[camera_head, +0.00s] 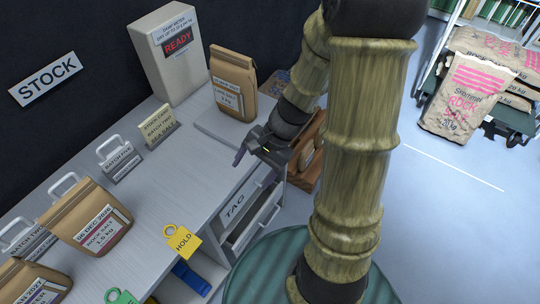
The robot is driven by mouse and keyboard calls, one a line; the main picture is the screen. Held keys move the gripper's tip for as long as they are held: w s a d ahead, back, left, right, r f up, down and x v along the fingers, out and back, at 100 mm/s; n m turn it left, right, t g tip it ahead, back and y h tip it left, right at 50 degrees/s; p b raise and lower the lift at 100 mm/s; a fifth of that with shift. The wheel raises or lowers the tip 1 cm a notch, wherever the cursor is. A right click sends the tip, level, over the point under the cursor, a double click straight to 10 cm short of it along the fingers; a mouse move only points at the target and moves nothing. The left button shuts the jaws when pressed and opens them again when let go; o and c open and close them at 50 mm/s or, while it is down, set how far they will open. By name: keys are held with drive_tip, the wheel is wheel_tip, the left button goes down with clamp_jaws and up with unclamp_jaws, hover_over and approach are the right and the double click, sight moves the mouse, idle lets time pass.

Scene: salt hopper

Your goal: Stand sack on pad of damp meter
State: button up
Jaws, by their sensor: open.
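The damp meter (168,55) is a pale box at the back of the bench, and its display reads READY. A flat light pad (212,130) lies in front of it. A brown paper sack (232,86) with a white label stands upright, seemingly on the right rear part of the pad. My gripper (254,158) is open and empty, just in front of the sack near the bench's right edge, apart from the sack. More brown sacks (88,218) stand at the left front, one labelled 06 DEC 2026; another (35,283) is cut off by the frame.
Card holders (120,160) stand along the bench's back. A yellow HOLD tag (182,241) and a green tag (121,297) hang at the front edge. A TAG drawer (243,205) is below. Large salt sacks (465,92) sit on a cart at right. The bench middle is clear.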

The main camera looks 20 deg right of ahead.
drive_tip(key=s+d+r+n+t+h, duration=0.1)
drive_tip(key=d+r+n+t+h, duration=0.2)
drive_tip(key=n, duration=0.7)
drive_tip(key=r+h, duration=0.2)
drive_tip(key=h, duration=0.1)
drive_tip(key=shift+s+d, duration=0.25)
drive_tip(key=shift+d, duration=0.15)
idle(0.3)
